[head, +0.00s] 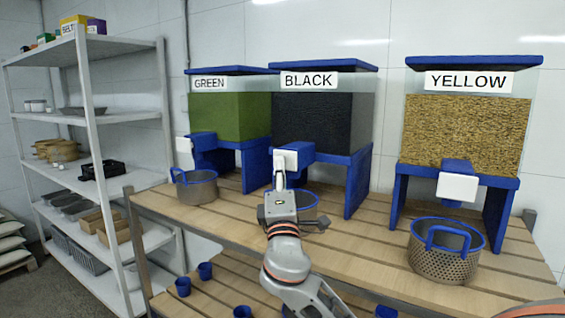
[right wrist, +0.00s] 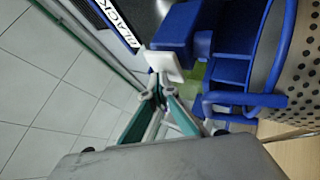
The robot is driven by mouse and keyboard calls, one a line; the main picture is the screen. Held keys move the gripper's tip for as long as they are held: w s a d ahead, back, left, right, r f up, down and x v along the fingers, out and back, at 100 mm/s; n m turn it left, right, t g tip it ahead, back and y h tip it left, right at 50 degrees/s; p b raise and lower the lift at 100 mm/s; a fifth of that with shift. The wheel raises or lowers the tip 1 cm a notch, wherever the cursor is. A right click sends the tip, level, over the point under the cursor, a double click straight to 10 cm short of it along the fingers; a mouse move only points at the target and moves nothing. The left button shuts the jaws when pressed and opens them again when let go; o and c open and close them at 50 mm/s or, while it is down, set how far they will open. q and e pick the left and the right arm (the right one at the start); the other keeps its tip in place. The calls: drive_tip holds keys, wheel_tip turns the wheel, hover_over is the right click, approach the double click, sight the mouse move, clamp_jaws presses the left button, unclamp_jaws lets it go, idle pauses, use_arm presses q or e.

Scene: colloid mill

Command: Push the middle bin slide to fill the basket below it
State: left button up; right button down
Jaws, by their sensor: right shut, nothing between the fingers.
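The middle bin, labelled BLACK (head: 310,122), is filled with dark material and stands on a blue frame. Its slide has a blue block and a white end plate (head: 293,157); the plate also shows in the right wrist view (right wrist: 165,64). My right gripper (head: 280,170) is shut and empty, its fingertips (right wrist: 158,92) at the plate, touching or very close. The perforated basket (right wrist: 300,75) with blue rim and handle stands below the slide. In the head view my gripper hides most of this basket (head: 308,199), and its contents cannot be seen. My left gripper is not in view.
The GREEN bin (head: 230,115) with its basket (head: 196,188) is on the left. The YELLOW bin (head: 465,135) with its basket (head: 445,255) is on the right. All stand on a slatted wooden table (head: 350,250). A grey shelf rack (head: 90,130) stands at the left.

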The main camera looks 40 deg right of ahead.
drive_tip(key=shift+w+d, duration=0.15)
drive_tip(key=shift+d, duration=0.3)
idle(0.3)
drive_tip(key=shift+a, duration=0.1)
drive_tip(key=shift+s+a, duration=0.3)
drive_tip(key=shift+a, duration=0.35)
drive_tip(key=shift+s+a, duration=0.25)
drive_tip(key=shift+a, duration=0.35)
drive_tip(key=a, duration=0.1)
drive_tip(key=s+a, duration=0.1)
drive_tip(key=a, duration=0.1)
drive_tip(key=s+a, duration=0.1)
drive_tip(key=shift+a, duration=0.3)
idle(1.8)
